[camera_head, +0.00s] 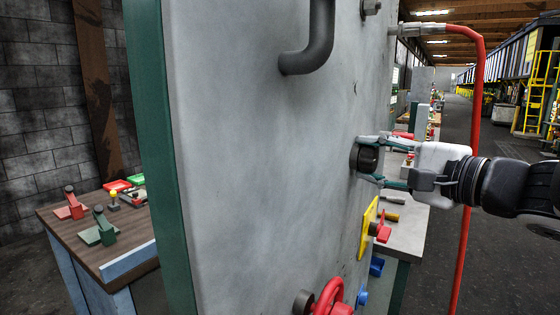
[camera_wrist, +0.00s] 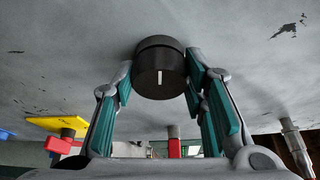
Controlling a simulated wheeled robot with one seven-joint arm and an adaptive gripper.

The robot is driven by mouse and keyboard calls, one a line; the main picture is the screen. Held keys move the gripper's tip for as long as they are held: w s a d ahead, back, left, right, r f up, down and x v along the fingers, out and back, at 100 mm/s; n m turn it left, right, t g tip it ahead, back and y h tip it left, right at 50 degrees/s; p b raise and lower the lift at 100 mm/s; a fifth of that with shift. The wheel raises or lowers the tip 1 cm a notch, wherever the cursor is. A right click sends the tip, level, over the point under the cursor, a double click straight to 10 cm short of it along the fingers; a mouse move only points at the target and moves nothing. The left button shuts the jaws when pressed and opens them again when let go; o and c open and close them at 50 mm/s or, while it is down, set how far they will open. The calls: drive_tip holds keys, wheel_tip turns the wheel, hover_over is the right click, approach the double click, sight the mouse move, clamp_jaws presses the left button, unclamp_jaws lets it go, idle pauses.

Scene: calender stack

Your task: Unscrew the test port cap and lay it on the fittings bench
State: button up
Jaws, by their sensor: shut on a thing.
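The test port cap (camera_head: 368,158) is a round black knurled cap on the grey upright panel (camera_head: 250,150). In the wrist view the cap (camera_wrist: 160,72) shows a white line on its face. My gripper (camera_head: 372,159) reaches in from the right and is shut on the cap, one finger on each side of it; the gripper's fingers (camera_wrist: 160,88) also show in the wrist view. The cap is at the panel; whether its thread is engaged cannot be seen. A grey-topped bench (camera_head: 402,238) stands beyond the panel, partly hidden; I cannot tell whether it is the fittings bench.
A yellow plate with a red handle (camera_head: 383,231) is below the cap. A red valve wheel (camera_head: 328,298) is lower down. A red hose (camera_head: 470,170) hangs close to my arm. A wooden-topped bench (camera_head: 125,238) with clamps and small trays stands at left.

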drive_tip(key=shift+n+t+y+b, duration=0.35)
drive_tip(key=shift+n+b, duration=0.8)
drive_tip(key=shift+b, duration=2.15)
drive_tip(key=shift+n+t+y+b, duration=0.3)
drive_tip(key=shift+n+b, duration=0.85)
drive_tip(key=shift+b, duration=2.1)
drive_tip(key=shift+f+n+t+y+b, duration=0.15)
drive_tip(key=shift+n+y+b, duration=0.3)
drive_tip(key=shift+n+b, duration=1.75)
drive_tip(key=shift+r+n+t+y+b, duration=0.1)
drive_tip(key=shift+n+y+b, duration=0.25)
drive_tip(key=shift+b, duration=3.7)
